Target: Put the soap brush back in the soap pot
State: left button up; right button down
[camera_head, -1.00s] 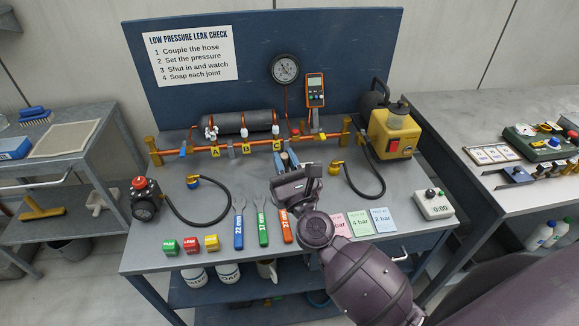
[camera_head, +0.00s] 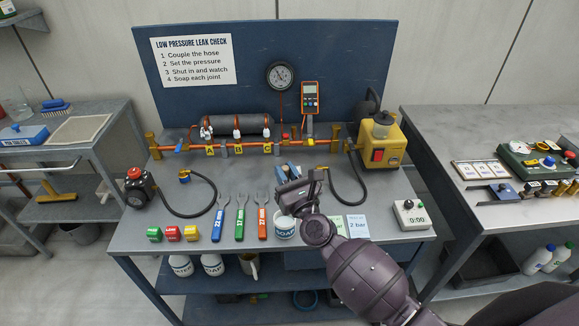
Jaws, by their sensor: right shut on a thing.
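The soap pot (camera_head: 286,229), a small white pot with a dark SOAP label, stands near the bench's front edge, right of the orange spanner. My right gripper (camera_head: 290,193) is above and just behind the pot in the picture, shut on what I take to be the soap brush. The brush itself is hidden by the gripper, so I cannot tell its tilt or whether its tip touches the pot. White patches show on the pipe joints above the A, B and C tags. My left gripper is not in view.
Left of the pot lie three spanners (camera_head: 239,217) and small coloured blocks (camera_head: 172,233). Pressure cards (camera_head: 357,226) lie to the right, partly behind my arm, with a timer (camera_head: 411,215) beyond. A black hose (camera_head: 345,190) curves behind.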

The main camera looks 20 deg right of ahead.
jog(key=shift+s+f+y, duration=0.15)
jog(key=shift+f+y, duration=0.25)
jog(key=shift+s+a+g, duration=0.1)
jog(key=shift+g, duration=0.2)
jog(key=shift+a+f, duration=0.2)
jog(key=shift+a, duration=0.1)
jog(key=shift+d+f+b, duration=0.15)
jog(key=shift+f+b, duration=0.2)
jog(key=shift+b, duration=0.05)
jog(key=shift+f+b, duration=1.05)
jog(key=shift+f, duration=0.3)
pick_arm(q)
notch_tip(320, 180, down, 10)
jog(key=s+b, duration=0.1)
jog(key=b, duration=0.4)
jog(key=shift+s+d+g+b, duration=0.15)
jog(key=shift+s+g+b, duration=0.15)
pick_arm(e)
notch_tip(320, 180, down, 6)
jog(key=shift+r, duration=0.15)
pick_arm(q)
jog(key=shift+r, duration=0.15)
